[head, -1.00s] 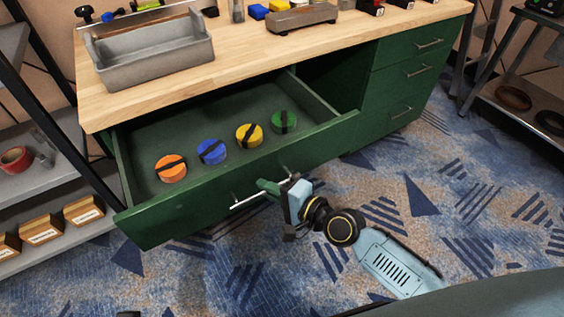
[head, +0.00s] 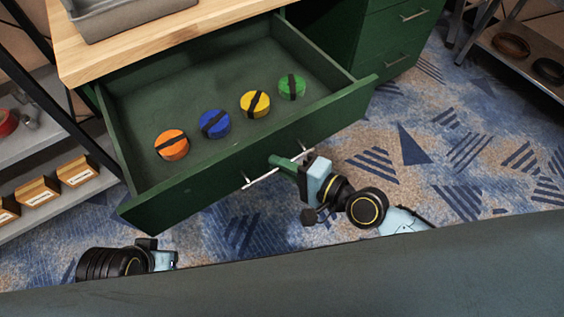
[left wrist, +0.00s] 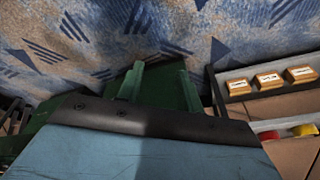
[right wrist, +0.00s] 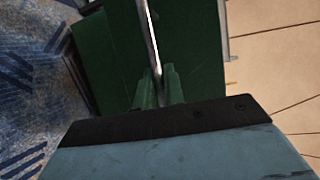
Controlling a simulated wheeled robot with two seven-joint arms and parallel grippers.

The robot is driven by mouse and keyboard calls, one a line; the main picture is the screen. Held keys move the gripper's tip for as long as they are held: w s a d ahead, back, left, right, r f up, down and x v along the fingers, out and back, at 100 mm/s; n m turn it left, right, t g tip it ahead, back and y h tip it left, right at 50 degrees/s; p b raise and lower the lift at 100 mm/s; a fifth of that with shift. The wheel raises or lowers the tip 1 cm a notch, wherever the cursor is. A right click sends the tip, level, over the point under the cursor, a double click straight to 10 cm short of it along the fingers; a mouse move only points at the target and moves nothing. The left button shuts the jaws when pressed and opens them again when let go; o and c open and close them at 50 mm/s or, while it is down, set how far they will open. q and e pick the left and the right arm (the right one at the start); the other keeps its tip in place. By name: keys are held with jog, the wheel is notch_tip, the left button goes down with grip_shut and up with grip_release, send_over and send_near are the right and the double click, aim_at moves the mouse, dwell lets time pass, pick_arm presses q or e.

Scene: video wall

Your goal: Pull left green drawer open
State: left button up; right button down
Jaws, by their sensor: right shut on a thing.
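The left green drawer (head: 190,208) is pulled well out from under the workbench in the head view. Its silver bar handle (head: 262,179) runs along the front; it also shows in the right wrist view (right wrist: 149,35). My right gripper (head: 280,163) is shut on this handle, its green fingers (right wrist: 158,88) around the bar. Inside the drawer lie an orange (head: 172,145), a blue (head: 214,124), a yellow (head: 255,104) and a green (head: 292,87) round piece, each with a black band. My left gripper (left wrist: 160,82) is open and apart from the handle; its fingertips are hard to see in the head view.
The wooden worktop (head: 130,50) carries a grey tray (head: 120,15). A shelf with small wooden boxes (head: 75,172) stands on the left, close to the drawer. More green drawers (head: 400,25) are shut at the right. Patterned carpet (head: 420,150) is free at the right.

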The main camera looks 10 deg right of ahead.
pick_arm(q)
jog(key=shift+f, duration=0.1)
pick_arm(e)
jog(key=c, duration=1.5)
grip_release()
jog(key=shift+d, duration=0.1)
